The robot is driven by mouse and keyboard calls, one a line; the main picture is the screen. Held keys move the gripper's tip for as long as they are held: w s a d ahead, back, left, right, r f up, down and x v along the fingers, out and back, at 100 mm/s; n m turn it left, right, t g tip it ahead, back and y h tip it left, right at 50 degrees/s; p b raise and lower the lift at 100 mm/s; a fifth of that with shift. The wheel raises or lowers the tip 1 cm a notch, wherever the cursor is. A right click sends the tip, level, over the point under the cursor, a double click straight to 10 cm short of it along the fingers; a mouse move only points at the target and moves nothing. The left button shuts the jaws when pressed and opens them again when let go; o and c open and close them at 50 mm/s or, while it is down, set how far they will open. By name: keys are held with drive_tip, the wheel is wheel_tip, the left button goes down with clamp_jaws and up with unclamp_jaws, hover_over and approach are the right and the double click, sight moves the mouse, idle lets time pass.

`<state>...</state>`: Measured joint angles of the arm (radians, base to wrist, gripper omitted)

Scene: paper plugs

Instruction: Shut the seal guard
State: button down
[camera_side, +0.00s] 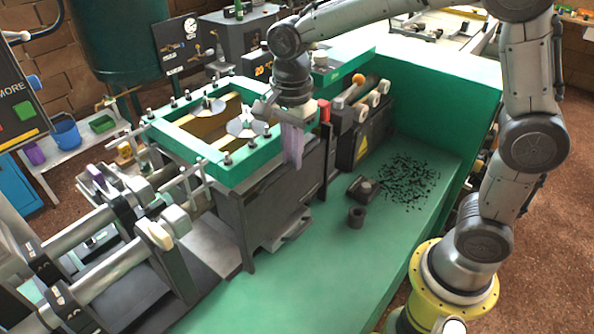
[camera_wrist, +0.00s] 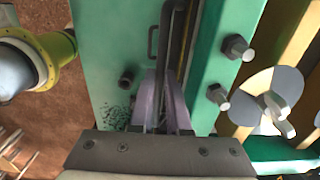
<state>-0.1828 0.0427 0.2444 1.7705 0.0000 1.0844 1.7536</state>
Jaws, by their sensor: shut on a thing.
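My gripper (camera_side: 292,160) points down at the right side of the green-framed machine, with its purple fingers low beside the frame's rim. In the wrist view, the fingers (camera_wrist: 163,90) are close together at a dark upright bar edge (camera_wrist: 178,45), which runs along the green frame. The seal guard appears to be the dark grey panel (camera_side: 268,205) under the frame's near right side. The fingers are at its upper edge and seem shut on it. The exact contact is hidden between the fingers.
The green frame (camera_side: 197,150) has bolts on its rim and fan-like metal discs (camera_side: 247,124) inside. A dark cylinder (camera_side: 356,216), a small dark block (camera_side: 362,188) and scattered black bits (camera_side: 405,180) lie on the green bed (camera_side: 330,270). A box with a yellow warning sign (camera_side: 362,147) stands behind.

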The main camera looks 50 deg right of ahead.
drive_tip(key=shift+r, duration=2)
drive_tip(key=c, duration=1)
unclamp_jaws()
drive_tip(key=shift+c, duration=0.2)
drive_tip(key=shift+f, duration=0.1)
drive_tip(key=shift+f, duration=0.1)
wheel_tip(320, 180, up, 7)
